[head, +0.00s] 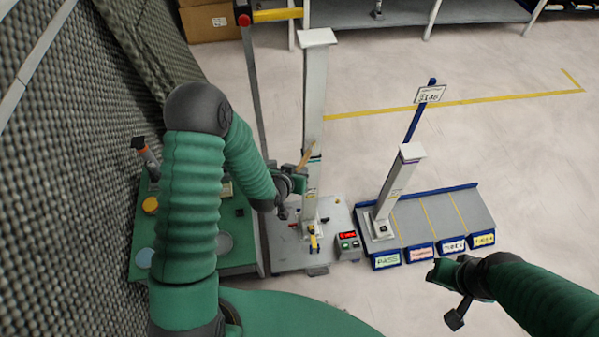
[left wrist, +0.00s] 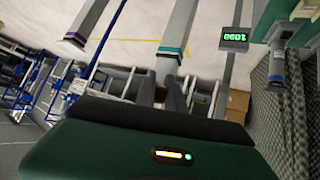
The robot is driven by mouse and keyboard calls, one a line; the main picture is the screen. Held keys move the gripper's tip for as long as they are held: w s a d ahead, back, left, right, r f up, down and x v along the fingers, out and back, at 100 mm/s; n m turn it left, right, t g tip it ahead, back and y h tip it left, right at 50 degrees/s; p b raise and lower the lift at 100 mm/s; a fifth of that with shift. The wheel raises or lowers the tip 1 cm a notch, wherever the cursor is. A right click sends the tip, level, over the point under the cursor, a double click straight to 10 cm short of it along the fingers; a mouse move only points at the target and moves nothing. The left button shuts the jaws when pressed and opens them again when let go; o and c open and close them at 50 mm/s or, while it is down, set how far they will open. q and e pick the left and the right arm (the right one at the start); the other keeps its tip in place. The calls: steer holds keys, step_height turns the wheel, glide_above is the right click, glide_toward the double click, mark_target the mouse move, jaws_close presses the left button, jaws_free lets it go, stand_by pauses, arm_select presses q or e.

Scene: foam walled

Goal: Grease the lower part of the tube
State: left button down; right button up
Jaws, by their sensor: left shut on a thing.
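A tall pale square tube (head: 314,95) stands upright in a fixture on a grey base plate (head: 285,250). A teal band rings its middle and shows in the left wrist view on the tube (left wrist: 178,35). My left gripper (head: 298,184) is beside the tube just below this band, shut on a tan-handled tool (head: 306,156). The handle slants up in front of the tube; the tool's working end is hidden. I cannot tell whether it touches the tube. My right gripper (head: 446,291) is open and empty at the lower right, away from the tube.
A shorter tube (head: 400,182) stands on a grey rack (head: 460,212) with several labelled lanes. A small box with a red display (head: 347,240) sits beside the base plate. A green bench (head: 235,258) with pots is at left, by a foam wall (head: 60,200).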

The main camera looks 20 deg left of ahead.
arm_select(q)
steer(key=shift+w+a, duration=0.2)
steer(key=shift+r+p, duration=0.3)
step_height(320, 180, up, 4)
steer(key=p, duration=0.2)
steer(key=shift+s+f+p, duration=0.1)
steer(key=shift+f+p, duration=0.05)
steer(key=shift+p, duration=0.25)
step_height(320, 180, up, 3)
steer(key=p, duration=0.2)
steer(key=shift+p, duration=0.3)
step_height(320, 180, up, 5)
steer(key=p, duration=0.4)
step_height(320, 180, down, 12)
steer(key=b, duration=1.1)
steer(key=shift+f, duration=0.25)
steer(key=shift+r, duration=0.1)
